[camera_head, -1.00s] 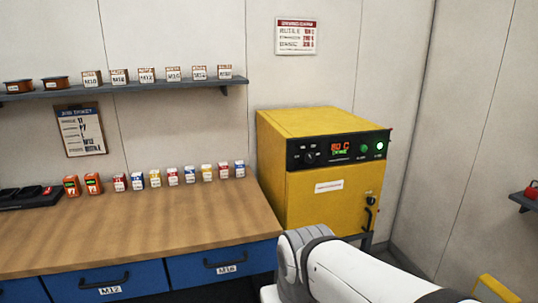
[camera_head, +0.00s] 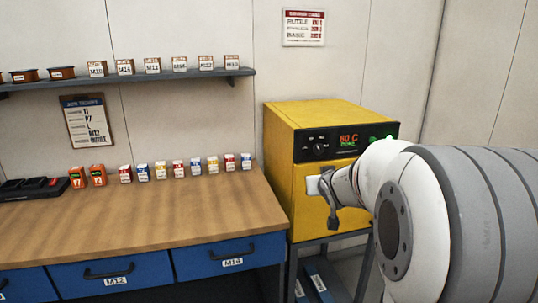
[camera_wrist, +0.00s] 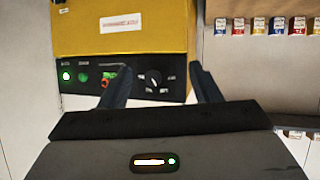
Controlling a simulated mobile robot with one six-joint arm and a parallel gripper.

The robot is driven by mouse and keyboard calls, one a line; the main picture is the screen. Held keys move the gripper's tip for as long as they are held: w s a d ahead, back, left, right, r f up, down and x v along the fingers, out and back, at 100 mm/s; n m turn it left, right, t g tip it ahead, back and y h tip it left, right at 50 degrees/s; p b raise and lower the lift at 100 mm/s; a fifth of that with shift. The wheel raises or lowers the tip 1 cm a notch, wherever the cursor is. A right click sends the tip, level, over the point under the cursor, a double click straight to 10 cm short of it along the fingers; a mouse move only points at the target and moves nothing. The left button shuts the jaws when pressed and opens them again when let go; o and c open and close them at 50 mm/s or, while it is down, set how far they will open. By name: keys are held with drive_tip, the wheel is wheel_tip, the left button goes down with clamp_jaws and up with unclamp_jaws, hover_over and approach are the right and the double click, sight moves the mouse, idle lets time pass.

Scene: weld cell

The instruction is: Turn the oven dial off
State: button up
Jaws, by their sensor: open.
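The yellow oven (camera_head: 285,155) stands to the right of the bench. Its black control panel carries the dial (camera_head: 320,147), a dark round knob with a light pointer mark, left of the lit display (camera_head: 349,140) reading about 80 C. In the wrist view, where the oven appears upside down, the dial (camera_wrist: 153,77) shows between the two dark fingers of my gripper (camera_wrist: 161,72). The gripper is open and empty. The dial appears beyond the fingertips; the exact distance is unclear. In the head view, my arm hides the oven's lower right front.
The wooden bench (camera_head: 150,215) with blue drawers stands left of the oven, with small boxes (camera_head: 195,168) along its back. A wall shelf (camera_head: 130,82) holds more boxes. Green lights (camera_wrist: 75,76) sit on the oven panel. A wall sign (camera_head: 303,28) hangs above.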

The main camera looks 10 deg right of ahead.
sight(319, 151)
drive_tip(key=w+d+t+y, duration=0.1)
drive_tip(key=w+d+t, duration=0.1)
drive_tip(key=w, duration=0.4)
drive_tip(key=w+d+n+t+y, duration=0.1)
drive_tip(key=w+d, duration=0.1)
drive_tip(key=w, duration=0.3)
drive_tip(key=w+d+r+n+t+y, duration=0.1)
drive_tip(key=w+d+t+y, duration=0.1)
drive_tip(key=w, duration=0.4)
drive_tip(key=shift+w+d+r+t, duration=0.1)
drive_tip(key=shift+w+d+t, duration=0.2)
drive_tip(key=shift+d, duration=0.1)
drive_tip(key=shift+c, duration=0.3)
drive_tip(key=c, duration=0.9)
